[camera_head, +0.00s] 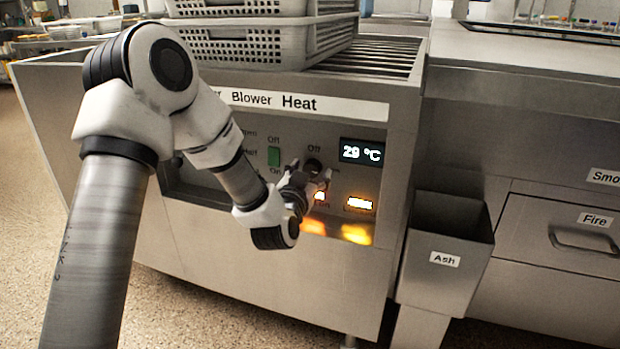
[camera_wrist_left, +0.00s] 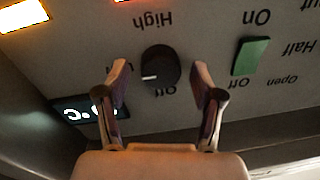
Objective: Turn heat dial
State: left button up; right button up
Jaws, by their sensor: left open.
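The heat dial (camera_head: 313,166) is a small dark round knob on the grey panel, below the "Heat" label and the word "Off". In the left wrist view, which is upside down, the dial (camera_wrist_left: 160,65) has a white mark toward its left side, with "Off" below it and "High" above. My left gripper (camera_head: 306,180) is at the panel in front of the dial and partly covers it. In the wrist view the left gripper (camera_wrist_left: 160,76) is open, one finger on each side of the dial, with gaps visible. My right gripper is not in view.
A display (camera_head: 362,152) reads 29 °C. Orange lights (camera_head: 358,203) glow below it. A green switch (camera_head: 274,157) is left of the dial. Perforated baskets (camera_head: 265,45) stand on top. An "Ash" bin (camera_head: 447,240) stands to the right.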

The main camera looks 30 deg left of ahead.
pick_arm(q)
jog(key=c, duration=1.1)
jog(key=shift+c, duration=0.2)
jog(key=shift+r+n, duration=0.1)
jog(key=shift+n, duration=0.2)
jog(key=n+p, duration=0.2)
jog(key=n, duration=0.1)
jog(key=n+p, duration=0.1)
jog(key=n, duration=0.3)
jog(key=shift+a+n, duration=0.1)
jog(key=shift+n, duration=0.2)
jog(key=n, duration=0.4)
jog(key=shift+a+h, duration=0.1)
jog(key=shift+h, duration=0.2)
jog(key=n, duration=0.5)
jog(key=shift+h, duration=0.3)
